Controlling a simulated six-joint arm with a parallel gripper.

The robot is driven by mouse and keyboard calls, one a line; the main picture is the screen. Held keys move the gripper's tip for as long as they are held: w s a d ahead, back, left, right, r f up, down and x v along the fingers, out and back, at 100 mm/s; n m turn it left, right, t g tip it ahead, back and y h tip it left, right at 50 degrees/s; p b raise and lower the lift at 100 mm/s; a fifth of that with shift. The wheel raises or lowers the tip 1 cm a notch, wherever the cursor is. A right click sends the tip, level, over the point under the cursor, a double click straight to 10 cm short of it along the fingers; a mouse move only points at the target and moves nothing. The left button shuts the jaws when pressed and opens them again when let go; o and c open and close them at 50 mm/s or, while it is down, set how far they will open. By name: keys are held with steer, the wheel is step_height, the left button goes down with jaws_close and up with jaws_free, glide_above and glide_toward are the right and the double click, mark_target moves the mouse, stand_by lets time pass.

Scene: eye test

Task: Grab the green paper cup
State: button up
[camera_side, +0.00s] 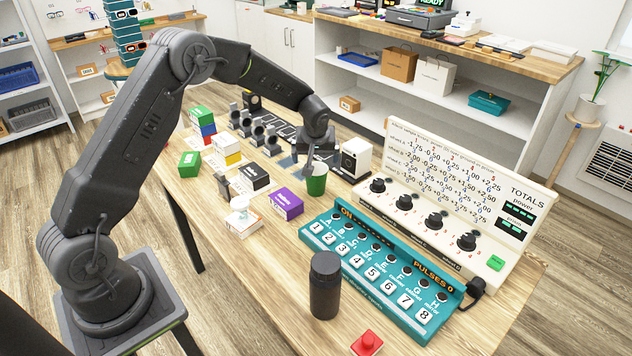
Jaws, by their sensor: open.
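The green paper cup (316,181) stands upright on the wooden table, near the middle of the side view. My gripper (310,161) is at the end of my dark arm, pointing down at the cup's rim. It is open. The fingers are small in the picture and overlap the cup's upper left side, so I cannot tell whether they touch it.
A white box-shaped device (355,158) stands just right behind the cup. A purple box (286,204) and a black-and-white box (254,178) lie to the left. A teal button panel (375,270) and a black bottle (325,285) are in front. A white dial panel (450,200) stands right.

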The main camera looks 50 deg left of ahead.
mark_target(316, 174)
steer(key=x, duration=0.9)
steer(key=shift+s+d+f, duration=0.1)
steer(key=shift+d+f, duration=0.05)
steer(key=shift+f, duration=0.15)
steer(key=c, duration=0.9)
